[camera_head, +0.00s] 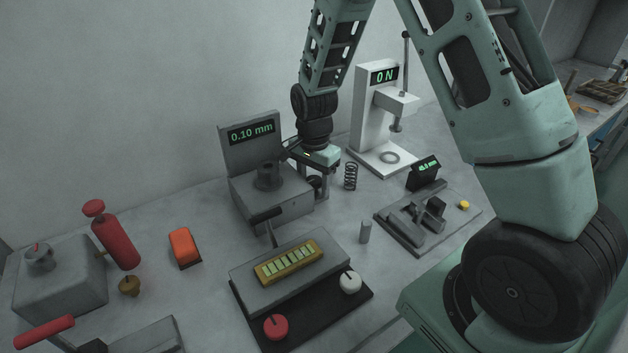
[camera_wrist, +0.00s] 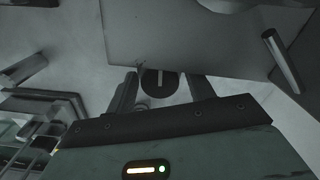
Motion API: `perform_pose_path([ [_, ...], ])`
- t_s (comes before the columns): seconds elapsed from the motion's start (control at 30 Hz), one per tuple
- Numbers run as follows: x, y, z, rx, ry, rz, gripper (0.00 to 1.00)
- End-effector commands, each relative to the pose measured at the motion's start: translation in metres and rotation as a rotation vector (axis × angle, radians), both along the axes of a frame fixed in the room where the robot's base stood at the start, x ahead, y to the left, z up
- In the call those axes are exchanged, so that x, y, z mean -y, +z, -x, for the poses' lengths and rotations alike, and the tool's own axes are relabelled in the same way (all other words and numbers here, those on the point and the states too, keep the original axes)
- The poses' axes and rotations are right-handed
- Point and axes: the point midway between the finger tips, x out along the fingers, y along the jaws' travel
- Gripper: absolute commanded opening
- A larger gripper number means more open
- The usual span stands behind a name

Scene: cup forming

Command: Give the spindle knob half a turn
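The grey gauge unit (camera_head: 268,205) stands by the wall, and its display (camera_head: 251,132) reads 0.10 mm. The spindle knob (camera_head: 315,185) is a small dark round knob at the unit's right side, partly hidden by my gripper. In the wrist view the knob (camera_wrist: 160,82) is black with a pale line that stands about upright in the picture. My gripper (camera_head: 322,188) is at the knob.
A coil spring (camera_head: 350,176) stands just right of my gripper. A white press (camera_head: 374,120) showing 0 N is behind it. A small grey cylinder (camera_head: 365,232) and a grey fixture plate (camera_head: 410,236) are in front. A tray block (camera_head: 290,262) lies nearer.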

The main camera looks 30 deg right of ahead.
Motion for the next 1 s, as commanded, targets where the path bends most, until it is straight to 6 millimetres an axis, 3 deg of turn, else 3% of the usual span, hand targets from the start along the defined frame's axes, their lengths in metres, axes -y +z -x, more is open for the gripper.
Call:
perform_pose_path([
  [0.3,0.0,0.001,0.0,0.0,0.0,0.0,0.59],
  [0.47,0.0,0.015,-0.001,0.003,0.0,0.0,0.59],
  [1.0,0.0,0.135,-0.001,0.005,0.001,0.0,0.59],
])
